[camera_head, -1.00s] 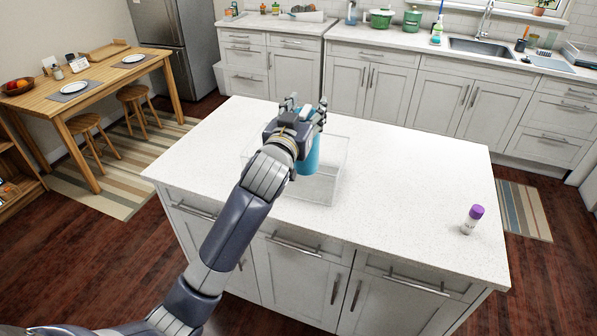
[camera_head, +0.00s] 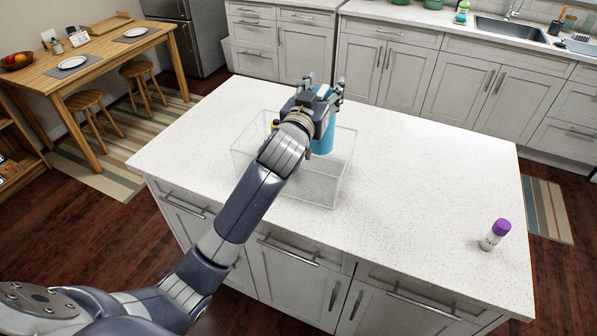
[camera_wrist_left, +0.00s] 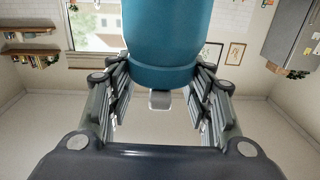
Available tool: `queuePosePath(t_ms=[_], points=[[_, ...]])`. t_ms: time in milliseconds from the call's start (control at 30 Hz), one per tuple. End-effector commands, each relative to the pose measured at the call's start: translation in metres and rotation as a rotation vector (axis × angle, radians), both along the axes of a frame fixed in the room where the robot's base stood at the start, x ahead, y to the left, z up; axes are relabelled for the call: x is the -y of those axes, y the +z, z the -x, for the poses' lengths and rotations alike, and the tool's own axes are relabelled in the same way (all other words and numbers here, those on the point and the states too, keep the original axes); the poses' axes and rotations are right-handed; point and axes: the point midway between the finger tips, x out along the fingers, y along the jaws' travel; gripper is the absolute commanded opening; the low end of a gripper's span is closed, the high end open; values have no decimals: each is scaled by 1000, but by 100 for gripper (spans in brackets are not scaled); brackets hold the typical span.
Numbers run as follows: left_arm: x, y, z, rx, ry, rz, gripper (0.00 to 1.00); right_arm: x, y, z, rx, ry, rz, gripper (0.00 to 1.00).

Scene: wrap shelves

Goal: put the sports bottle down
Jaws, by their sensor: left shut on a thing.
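My left gripper (camera_head: 324,98) is shut on the blue sports bottle (camera_head: 323,138), over the white island counter (camera_head: 420,150). The bottle's lower part shows below my gripper, in front of the back right part of a clear open bin (camera_head: 318,190). I cannot tell whether the bottle touches the bin or counter. In the left wrist view the bottle (camera_wrist_left: 168,40) fills the top middle, between the two fingers (camera_wrist_left: 160,100). My right gripper is not in view.
A small white bottle with a purple cap (camera_head: 495,234) stands at the counter's right front. The counter's right half is otherwise clear. A wooden table (camera_head: 100,60) with plates and stools stands at the back left. A sink (camera_head: 510,30) is at the back.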

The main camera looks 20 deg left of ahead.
Motion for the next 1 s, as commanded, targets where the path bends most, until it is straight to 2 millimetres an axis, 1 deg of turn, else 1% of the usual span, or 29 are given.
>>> queuePosePath(t_ms=[33,67,167,233,400,567,700,800,900,1000], points=[[0,-7,0,2,-1,-1,0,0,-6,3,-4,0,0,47],[0,-10,0,2,-1,0,0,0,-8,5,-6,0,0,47],[0,-18,0,0,-1,1,0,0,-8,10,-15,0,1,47],[0,-30,0,-3,0,0,0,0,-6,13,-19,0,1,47],[1,-60,1,-2,-1,1,0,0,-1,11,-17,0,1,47],[0,-75,0,2,-1,0,0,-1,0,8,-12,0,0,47],[1,-96,1,-2,-2,1,0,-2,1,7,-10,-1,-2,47],[1,-108,1,0,-1,1,0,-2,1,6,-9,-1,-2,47],[1,-112,1,2,-2,1,0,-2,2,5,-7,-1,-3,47],[1,-112,0,3,-2,1,0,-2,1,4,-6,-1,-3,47]])
